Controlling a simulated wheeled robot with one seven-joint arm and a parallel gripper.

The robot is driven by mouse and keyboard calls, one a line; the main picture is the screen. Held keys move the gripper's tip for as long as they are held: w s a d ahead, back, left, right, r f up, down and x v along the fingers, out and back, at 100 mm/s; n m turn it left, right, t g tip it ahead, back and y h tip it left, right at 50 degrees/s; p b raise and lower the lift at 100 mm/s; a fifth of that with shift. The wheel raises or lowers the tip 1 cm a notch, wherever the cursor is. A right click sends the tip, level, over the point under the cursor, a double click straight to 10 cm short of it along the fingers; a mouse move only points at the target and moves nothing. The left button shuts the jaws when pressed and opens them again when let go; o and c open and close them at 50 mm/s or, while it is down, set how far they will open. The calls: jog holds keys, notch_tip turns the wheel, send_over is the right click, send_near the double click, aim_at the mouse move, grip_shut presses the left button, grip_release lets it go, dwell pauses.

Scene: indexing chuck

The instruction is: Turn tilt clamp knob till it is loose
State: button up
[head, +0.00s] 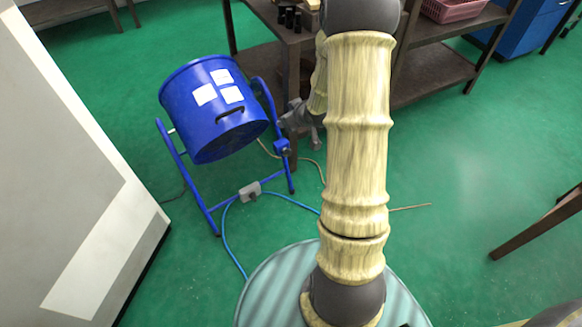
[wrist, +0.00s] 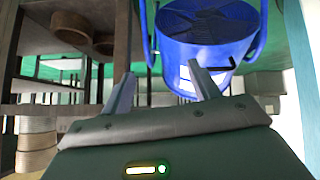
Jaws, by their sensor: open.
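A blue drum (head: 214,108) with white labels and a dark handle hangs tilted in a blue tubular stand (head: 182,178). A small blue block (head: 282,146) sits on the stand's right side; I cannot tell whether it is the tilt clamp, and no separate knob can be made out. My gripper (head: 286,121) is just right of the drum, near the stand's right upright and above the block. In the wrist view my gripper (wrist: 162,84) has its two fingers wide apart with nothing between them. The drum (wrist: 208,42) and part of the stand (wrist: 146,35) show beyond the fingertips.
A brown workbench (head: 440,72) with a lower shelf stands behind my arm. A grey switch box (head: 250,191) with a blue cable (head: 226,236) is low on the stand. A pale cabinet (head: 75,160) is at left.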

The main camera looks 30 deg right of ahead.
aim_at(289, 155)
jog(key=d+f+t+y+b, duration=0.1)
jog(key=d+f+t+b, duration=0.1)
jog(key=f+b, duration=0.7)
jog(key=s+d+f+t+y+b, duration=0.1)
jog(key=d+f+b, duration=0.4)
jog(key=f, duration=1.2)
jog(key=s+d+f+t+y+b, duration=0.1)
jog(key=d+f+t+b, duration=0.3)
jog(key=f+b, duration=0.9)
jog(key=shift+f+t+y, duration=0.6)
jog(key=shift+t+y, duration=0.1)
jog(key=b+x, duration=0.8)
jog(key=x, duration=0.8)
jog(key=shift+w+f+b, duration=0.15)
jog(key=shift+w+b, duration=0.15)
jog(key=shift+b, duration=0.1)
jog(key=shift+w+a, duration=0.1)
jog(key=shift+w, duration=0.25)
jog(key=c, duration=1)
